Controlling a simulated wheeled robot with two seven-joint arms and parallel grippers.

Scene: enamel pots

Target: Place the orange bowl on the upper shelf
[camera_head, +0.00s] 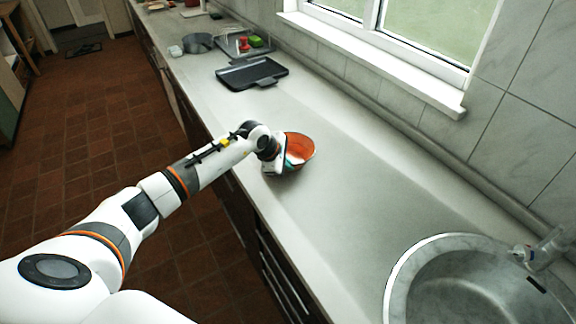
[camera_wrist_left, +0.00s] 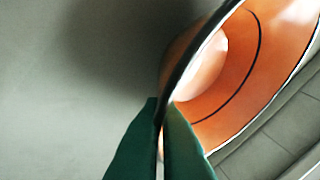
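The orange bowl (camera_head: 302,145) has a dark rim and is at the middle of the grey counter in the head view. My left gripper (camera_head: 290,161) is at its near side and partly covers it. In the left wrist view the bowl (camera_wrist_left: 262,60) fills the upper right. The green fingertips of my left gripper (camera_wrist_left: 162,125) are close together, one on each side of the bowl's rim, shut on it. I cannot tell whether the bowl rests on the counter or is just above it. No upper shelf is in view. My right gripper is not in view.
A black tray (camera_head: 252,73) lies further back on the counter (camera_head: 350,215). A grey pot (camera_head: 198,43) and a rack with red and green items (camera_head: 243,43) stand beyond it. A round sink (camera_head: 470,290) is at front right. The window wall bounds the counter's right side.

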